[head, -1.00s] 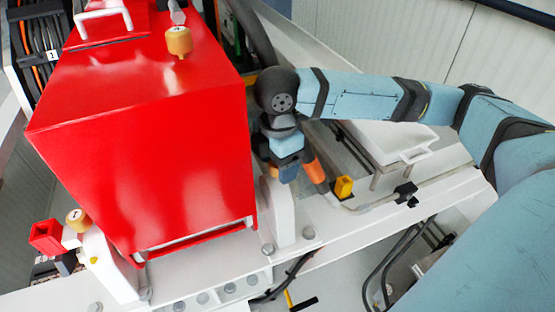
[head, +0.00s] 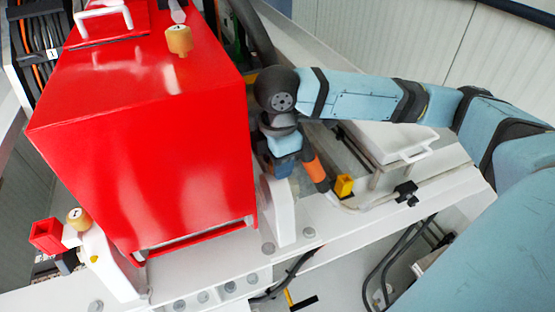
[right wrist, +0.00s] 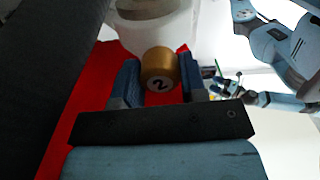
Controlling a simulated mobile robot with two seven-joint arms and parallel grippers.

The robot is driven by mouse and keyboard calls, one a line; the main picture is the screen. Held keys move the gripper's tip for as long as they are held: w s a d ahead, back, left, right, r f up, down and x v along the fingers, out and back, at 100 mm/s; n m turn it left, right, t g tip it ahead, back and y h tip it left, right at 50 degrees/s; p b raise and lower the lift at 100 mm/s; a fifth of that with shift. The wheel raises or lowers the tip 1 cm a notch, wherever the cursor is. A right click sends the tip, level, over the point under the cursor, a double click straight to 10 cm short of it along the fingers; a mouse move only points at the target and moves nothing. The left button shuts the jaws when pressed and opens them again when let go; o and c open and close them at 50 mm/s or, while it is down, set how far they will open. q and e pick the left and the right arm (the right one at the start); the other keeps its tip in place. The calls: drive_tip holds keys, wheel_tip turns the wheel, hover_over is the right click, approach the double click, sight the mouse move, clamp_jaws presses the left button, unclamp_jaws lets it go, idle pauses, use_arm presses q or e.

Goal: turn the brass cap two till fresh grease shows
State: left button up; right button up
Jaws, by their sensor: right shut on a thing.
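A white part stands behind the cap. In the head view my right gripper (head: 284,168) is low beside the right side of the red housing, and cap two is hidden there. I see no grease. A small arm end, which seems to be my left gripper (right wrist: 224,84), shows far off in the right wrist view; its jaws are unclear.
The big red housing (head: 150,130) fills the left middle. Another brass cap (head: 178,40) stands on its top, and one more (head: 79,218) is at lower left beside a red block (head: 46,236). A yellow block (head: 344,186) and a pipe lie right of my gripper.

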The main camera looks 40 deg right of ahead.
drive_tip(key=m, duration=1.2)
drive_tip(key=shift+m, duration=0.3)
drive_tip(key=m, duration=1.2)
drive_tip(key=shift+m, duration=0.3)
drive_tip(key=o, duration=0.9)
drive_tip(key=shift+r, duration=0.1)
